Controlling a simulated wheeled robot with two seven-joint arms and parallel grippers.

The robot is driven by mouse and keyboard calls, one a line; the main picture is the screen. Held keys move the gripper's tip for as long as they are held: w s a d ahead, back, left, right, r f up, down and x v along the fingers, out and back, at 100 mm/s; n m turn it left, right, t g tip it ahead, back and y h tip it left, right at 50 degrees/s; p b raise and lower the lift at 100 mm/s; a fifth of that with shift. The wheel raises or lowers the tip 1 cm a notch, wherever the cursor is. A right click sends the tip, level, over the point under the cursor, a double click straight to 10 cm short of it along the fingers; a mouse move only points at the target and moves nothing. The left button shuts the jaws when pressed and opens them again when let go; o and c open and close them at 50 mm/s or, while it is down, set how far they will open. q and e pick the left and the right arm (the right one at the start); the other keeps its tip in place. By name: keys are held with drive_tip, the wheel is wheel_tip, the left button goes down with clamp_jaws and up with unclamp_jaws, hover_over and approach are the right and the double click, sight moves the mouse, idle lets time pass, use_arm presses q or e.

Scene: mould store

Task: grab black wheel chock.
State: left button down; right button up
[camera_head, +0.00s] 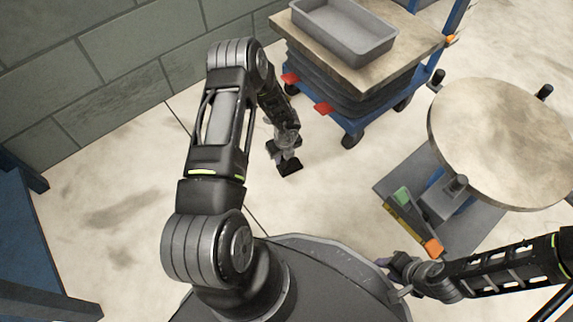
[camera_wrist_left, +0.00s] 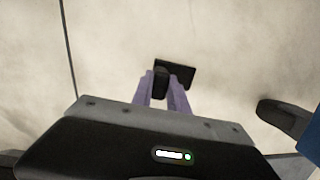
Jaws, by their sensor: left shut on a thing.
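The black wheel chock (camera_head: 290,167) is a small dark block at the end of my left arm in the head view. It also shows in the left wrist view (camera_wrist_left: 178,74), where my left gripper (camera_wrist_left: 162,84) is shut on its upright part, with a flat dark plate to the right. In the head view, my left gripper (camera_head: 284,153) points down over the pale floor. I cannot tell whether the chock touches the floor. My right gripper (camera_head: 397,268) is low on the right beside my base, small and partly hidden, its fingers unclear.
A blue cart (camera_head: 352,126) with a wooden top carries a grey tray (camera_head: 343,34). A dark caster (camera_wrist_left: 283,114) is right of the chock. A round-topped table (camera_head: 500,140) stands at right. A blue frame (camera_head: 35,240) is at left. Floor left of the chock is clear.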

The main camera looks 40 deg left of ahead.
use_arm(q)
drive_tip(key=shift+r, duration=0.1)
idle(0.5)
drive_tip(key=shift+r+p, duration=0.7)
drive_tip(key=shift+r, duration=0.15)
wheel_tip(320, 180, up, 2)
drive_tip(key=shift+r+p, duration=0.1)
drive_tip(key=shift+p, duration=0.6)
drive_tip(key=s+a+b, duration=0.2)
drive_tip(key=s+b, duration=0.1)
drive_tip(key=s, duration=0.5)
drive_tip(key=s+a+b, duration=0.3)
drive_tip(key=s+b, duration=0.1)
drive_tip(key=s, duration=0.5)
drive_tip(key=shift+s+f, duration=0.15)
drive_tip(key=shift+f, duration=0.15)
drive_tip(key=shift+a, duration=0.1)
